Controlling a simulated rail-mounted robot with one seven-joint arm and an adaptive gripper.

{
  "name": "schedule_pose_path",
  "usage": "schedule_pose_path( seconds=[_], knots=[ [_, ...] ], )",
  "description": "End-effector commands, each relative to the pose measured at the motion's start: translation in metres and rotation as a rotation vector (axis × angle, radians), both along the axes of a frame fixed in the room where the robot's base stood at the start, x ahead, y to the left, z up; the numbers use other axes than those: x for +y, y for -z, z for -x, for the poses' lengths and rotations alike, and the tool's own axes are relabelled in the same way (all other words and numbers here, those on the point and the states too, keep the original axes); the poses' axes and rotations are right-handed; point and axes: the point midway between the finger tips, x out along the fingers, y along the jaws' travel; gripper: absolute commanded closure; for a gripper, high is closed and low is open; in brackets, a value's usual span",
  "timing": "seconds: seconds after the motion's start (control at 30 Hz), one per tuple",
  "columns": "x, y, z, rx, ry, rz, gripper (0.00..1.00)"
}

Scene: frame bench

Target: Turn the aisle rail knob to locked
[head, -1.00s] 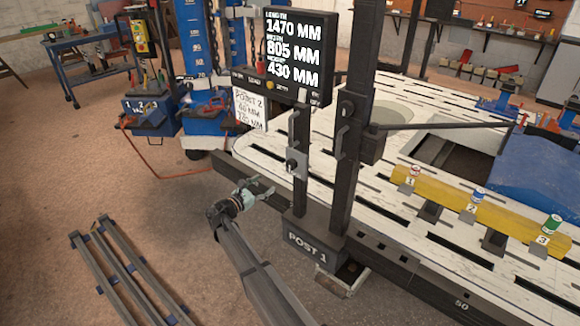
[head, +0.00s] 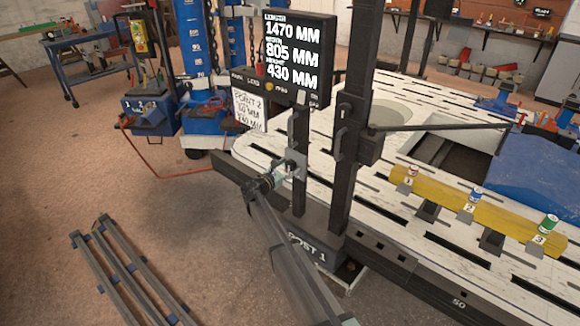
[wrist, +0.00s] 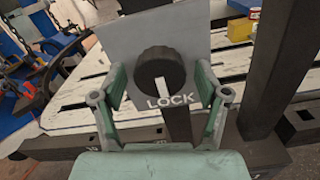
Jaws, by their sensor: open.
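The knob (wrist: 160,70) is round and black with a white pointer mark, on a grey plate (wrist: 120,42) in the wrist view. Its pointer aims down towards the word LOCK printed below it. My gripper (wrist: 160,95) is open, with one green-grey finger on each side of the knob. I cannot tell whether the fingers touch it. In the head view my gripper (head: 283,172) is at the small plate on the dark upright beside POST 1. The knob is mostly hidden there by the gripper.
A dark post (head: 346,180) stands just right of the plate, with the measurement screen (head: 292,55) above. The white slotted bench (head: 390,180) lies behind. Long grey rails (head: 125,265) lie on the floor at left. The floor between is clear.

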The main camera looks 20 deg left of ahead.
Motion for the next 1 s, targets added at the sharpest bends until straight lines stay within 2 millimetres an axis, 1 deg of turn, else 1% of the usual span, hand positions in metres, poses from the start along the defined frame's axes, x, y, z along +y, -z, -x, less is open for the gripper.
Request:
schedule_pose_path(
  seconds=[0.1, 0.37, 0.47, 0.5, 0.53, 0.57, 0.83, 1.0],
  knots=[
    [-0.0013, 0.0001, -0.0046, 0.000, 0.000, 0.000, 0.26],
    [-0.0019, 0.0002, -0.0050, 0.000, 0.000, 0.000, 0.26],
    [-0.0019, 0.0002, -0.0049, 0.000, 0.000, 0.000, 0.58],
    [-0.0019, 0.0002, -0.0049, 0.000, 0.000, 0.000, 0.72],
    [-0.0019, 0.0002, -0.0049, 0.000, 0.000, 0.000, 0.83],
    [-0.0019, 0.0001, -0.0049, 0.000, 0.000, -0.001, 0.87],
    [-0.0019, 0.0006, -0.0053, -0.003, 0.000, -0.009, 0.86],
    [-0.0019, 0.0020, -0.0054, -0.016, 0.000, -0.049, 0.86]
  ],
)
